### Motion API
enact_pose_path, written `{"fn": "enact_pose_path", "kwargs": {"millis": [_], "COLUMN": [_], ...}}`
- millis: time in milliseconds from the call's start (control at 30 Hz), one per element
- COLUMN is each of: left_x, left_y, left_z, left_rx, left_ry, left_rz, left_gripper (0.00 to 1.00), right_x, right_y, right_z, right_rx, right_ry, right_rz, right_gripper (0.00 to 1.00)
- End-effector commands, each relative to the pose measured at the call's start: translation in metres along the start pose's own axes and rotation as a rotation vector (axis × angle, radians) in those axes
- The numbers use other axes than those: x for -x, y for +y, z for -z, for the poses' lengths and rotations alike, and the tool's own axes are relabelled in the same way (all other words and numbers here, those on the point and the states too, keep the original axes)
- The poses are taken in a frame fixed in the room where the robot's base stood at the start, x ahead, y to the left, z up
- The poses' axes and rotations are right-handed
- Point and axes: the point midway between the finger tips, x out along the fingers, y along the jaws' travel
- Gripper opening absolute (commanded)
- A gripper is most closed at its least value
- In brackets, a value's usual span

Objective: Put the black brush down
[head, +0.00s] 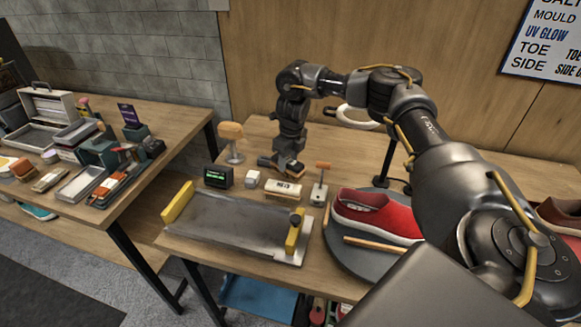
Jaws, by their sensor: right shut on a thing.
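My right gripper (287,160) reaches down over the back middle of the wooden table. It is shut on the black brush (294,167), a small dark piece that is mostly hidden by the fingers. The brush is low, close to the tabletop, just behind a white block with dark lettering (283,188). I cannot tell whether it touches the table. My left gripper is not in view.
A red shoe (378,215) sits on a dark round turntable (340,254). A metal tray with yellow ends (230,222) lies in front. A tan domed stand (231,132) is behind left.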

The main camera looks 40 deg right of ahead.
Motion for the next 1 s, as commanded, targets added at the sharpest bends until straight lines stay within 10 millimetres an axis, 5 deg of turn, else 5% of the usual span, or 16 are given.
{"fn": "enact_pose_path", "kwargs": {"millis": [233, 500, 733, 767, 800, 900, 1000], "left_x": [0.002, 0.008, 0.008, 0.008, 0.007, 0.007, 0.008], "left_y": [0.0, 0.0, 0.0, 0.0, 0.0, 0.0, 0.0], "left_z": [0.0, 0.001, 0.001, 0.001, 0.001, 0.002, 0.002], "left_rx": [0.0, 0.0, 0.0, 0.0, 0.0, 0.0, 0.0], "left_ry": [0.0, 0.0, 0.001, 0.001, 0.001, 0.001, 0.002], "left_rz": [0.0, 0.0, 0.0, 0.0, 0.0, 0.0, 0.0], "left_gripper": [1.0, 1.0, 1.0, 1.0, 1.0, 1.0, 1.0], "right_x": [-0.006, -0.04, -0.043, -0.043, -0.043, -0.043, -0.043], "right_y": [-0.005, -0.011, -0.01, -0.01, -0.01, -0.01, -0.01], "right_z": [0.001, 0.005, 0.005, 0.005, 0.005, 0.005, 0.005], "right_rx": [-0.001, -0.001, 0.0, 0.0, 0.0, 0.0, 0.0], "right_ry": [0.002, 0.001, 0.0, 0.001, 0.001, 0.0, 0.0], "right_rz": [0.0, 0.001, 0.001, 0.001, 0.001, 0.001, 0.001], "right_gripper": [0.25, 0.25, 0.25, 0.44, 0.5, 0.63, 0.65]}}
